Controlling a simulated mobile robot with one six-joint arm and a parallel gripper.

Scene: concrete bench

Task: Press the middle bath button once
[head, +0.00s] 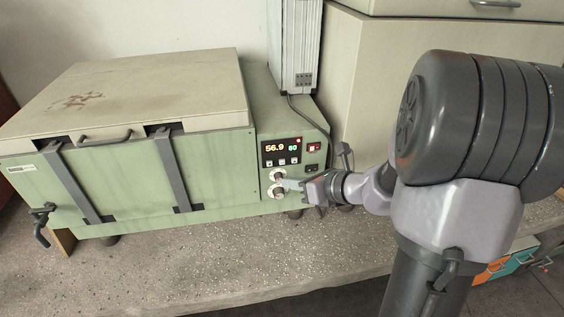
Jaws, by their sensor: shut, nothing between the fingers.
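The green water bath (215,165) stands on the bench with its lid closed. Its black control panel (281,148) sits on the right part of the front and reads 56.9 in orange and about 60 in green. Below the digits is a row of three small pale buttons; the middle bath button (282,162) is in the centre and looks uncovered. My gripper (303,188) is shut and empty, coming in from the right. It is below and a little right of the buttons, beside two pale round knobs (278,191). Its exact distance from the front face cannot be told.
A red switch (314,147) and a dark socket (312,168) sit right of the panel. A dark drain tap (41,222) sticks out at the left. A cream cabinet (375,75) stands behind on the right. The concrete bench (190,265) is clear in front.

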